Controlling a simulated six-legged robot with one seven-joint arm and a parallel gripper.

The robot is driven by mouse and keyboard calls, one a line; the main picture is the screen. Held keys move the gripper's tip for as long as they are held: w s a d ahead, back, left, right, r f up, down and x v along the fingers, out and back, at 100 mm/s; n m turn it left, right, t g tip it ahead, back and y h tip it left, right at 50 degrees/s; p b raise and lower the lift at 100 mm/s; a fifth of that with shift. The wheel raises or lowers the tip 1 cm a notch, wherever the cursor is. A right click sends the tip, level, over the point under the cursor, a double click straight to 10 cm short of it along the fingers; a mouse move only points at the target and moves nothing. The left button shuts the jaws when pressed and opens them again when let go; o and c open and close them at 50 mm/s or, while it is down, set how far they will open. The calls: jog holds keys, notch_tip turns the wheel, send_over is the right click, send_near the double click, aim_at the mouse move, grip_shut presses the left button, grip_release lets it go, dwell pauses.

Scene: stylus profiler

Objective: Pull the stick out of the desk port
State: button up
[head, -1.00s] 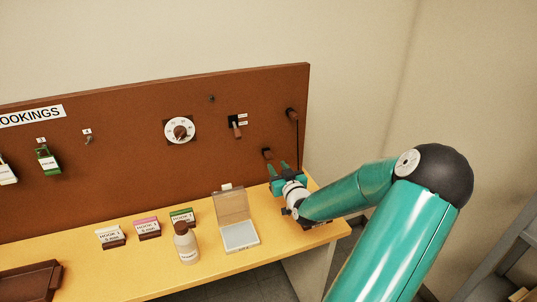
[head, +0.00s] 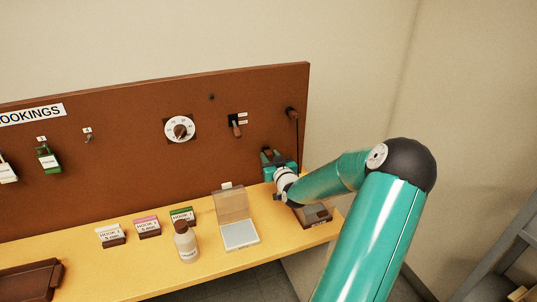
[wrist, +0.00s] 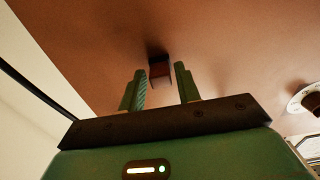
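A short brown stick (wrist: 160,72) juts from a dark opening in the brown upright board. In the wrist view it lies between the two green fingertips of my gripper (wrist: 161,76), with a gap on each side. My gripper is open and pointed at the board. In the head view my gripper (head: 271,156) is at the lower right part of the board, and its fingers hide most of the stick there. I cannot tell how far the fingertips reach along the stick.
On the yellow desk (head: 150,262) are a brown-based box (head: 316,216) under my forearm, an open clear-lidded case (head: 241,235), a white bottle (head: 186,245) and several small labelled cards. A dial (head: 179,128), a switch (head: 236,128) and a corded knob (head: 292,113) are on the board.

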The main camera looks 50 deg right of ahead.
aim_at(270, 157)
jog(key=shift+c, duration=0.4)
grip_shut()
jog(key=shift+s+a, duration=0.25)
jog(key=shift+s, duration=0.1)
jog(key=shift+s+a, duration=0.1)
jog(key=shift+s, duration=0.1)
dwell(0.3)
jog(key=shift+v, duration=1.55)
